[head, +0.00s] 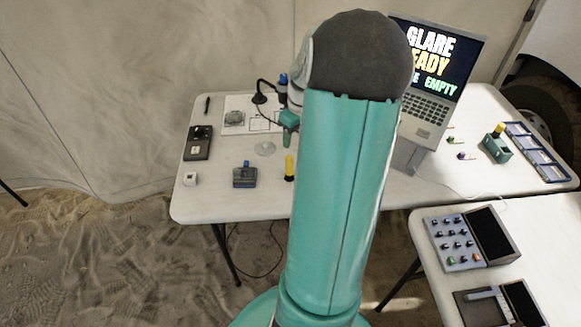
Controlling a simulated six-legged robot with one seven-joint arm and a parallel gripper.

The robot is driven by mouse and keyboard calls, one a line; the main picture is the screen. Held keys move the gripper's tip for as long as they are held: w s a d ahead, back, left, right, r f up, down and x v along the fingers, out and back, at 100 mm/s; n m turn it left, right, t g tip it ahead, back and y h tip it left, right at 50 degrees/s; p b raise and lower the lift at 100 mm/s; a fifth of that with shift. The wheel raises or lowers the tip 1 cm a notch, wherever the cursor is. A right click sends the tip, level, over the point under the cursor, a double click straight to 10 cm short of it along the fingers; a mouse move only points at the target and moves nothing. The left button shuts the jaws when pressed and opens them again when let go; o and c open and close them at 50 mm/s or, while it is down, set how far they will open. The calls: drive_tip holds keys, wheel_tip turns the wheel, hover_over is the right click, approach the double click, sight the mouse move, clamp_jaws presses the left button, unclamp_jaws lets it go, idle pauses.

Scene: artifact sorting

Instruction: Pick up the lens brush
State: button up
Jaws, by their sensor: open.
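A small upright yellow piece with a black lower end (290,167) stands near the white table's front edge, just left of my arm; it may be the lens brush, but it is too small to be sure. A similar yellow-and-black piece (497,131) sits in a green holder at the right. My gripper (289,120) shows only in part, as a teal piece beside my large teal arm, above the table and behind the near yellow piece. It is open and apart from that piece; its fingertips are mostly hidden.
A blue tray (537,152) lies right. A second table (530,250) holds a button panel (452,241).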

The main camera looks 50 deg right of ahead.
sight(290, 158)
drive_tip(key=f, duration=0.3)
drive_tip(key=w+f, duration=0.1)
drive_tip(key=f, duration=0.5)
drive_tip(key=shift+w+a, duration=0.3)
drive_tip(key=f, duration=0.4)
drive_tip(key=shift+w+d+f, duration=0.1)
drive_tip(key=shift+w+f, duration=0.15)
drive_tip(key=shift+w, duration=0.05)
drive_tip(key=shift+c, duration=0.4)
drive_tip(key=c, duration=1)
